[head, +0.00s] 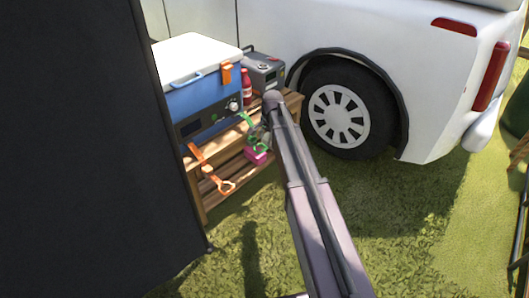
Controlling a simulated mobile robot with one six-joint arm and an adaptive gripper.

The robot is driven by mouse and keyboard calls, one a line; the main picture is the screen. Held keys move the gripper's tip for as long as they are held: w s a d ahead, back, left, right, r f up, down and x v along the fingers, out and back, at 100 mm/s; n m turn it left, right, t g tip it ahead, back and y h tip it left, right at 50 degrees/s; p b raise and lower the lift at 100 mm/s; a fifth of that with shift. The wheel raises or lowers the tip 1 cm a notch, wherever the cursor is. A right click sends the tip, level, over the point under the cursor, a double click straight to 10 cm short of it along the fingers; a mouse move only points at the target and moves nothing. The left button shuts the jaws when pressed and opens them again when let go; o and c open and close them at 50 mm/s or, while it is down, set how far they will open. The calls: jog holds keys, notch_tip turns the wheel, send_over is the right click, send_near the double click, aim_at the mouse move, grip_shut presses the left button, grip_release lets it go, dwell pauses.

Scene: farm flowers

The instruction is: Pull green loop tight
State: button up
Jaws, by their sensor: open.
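A green strap (246,119) hangs over the front edge of a wooden bench, with its green loop (259,148) at the lower end. An orange strap with its own loop (226,185) hangs farther left. My gripper (262,141) is at the green loop, partly hidden by my arm, which reaches up from the lower right. The gripper is open. It is small here, and I cannot tell whether its fingers touch the loop or lie around it.
A blue cool box (205,100) with a white lid stands on the wooden bench (215,152). A red bottle (246,82) and a grey device (264,70) are behind. A pink object (255,156) is below the loop. A white vehicle (430,90) is right; a dark panel (80,150) blocks the left.

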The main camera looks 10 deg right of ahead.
aim_at(264, 150)
jog(key=shift+w+a+f+b, duration=0.1)
jog(key=shift+w+f+b, duration=0.05)
jog(key=shift+f+b, duration=0.8)
jog(key=shift+w+a+f+b, duration=0.1)
jog(key=shift+f+b, duration=0.75)
jog(key=shift+f, duration=0.2)
jog(key=shift+w+a+f+b, duration=0.1)
jog(key=shift+w+f+b, duration=0.05)
jog(key=shift+f+b, duration=0.8)
grip_shut()
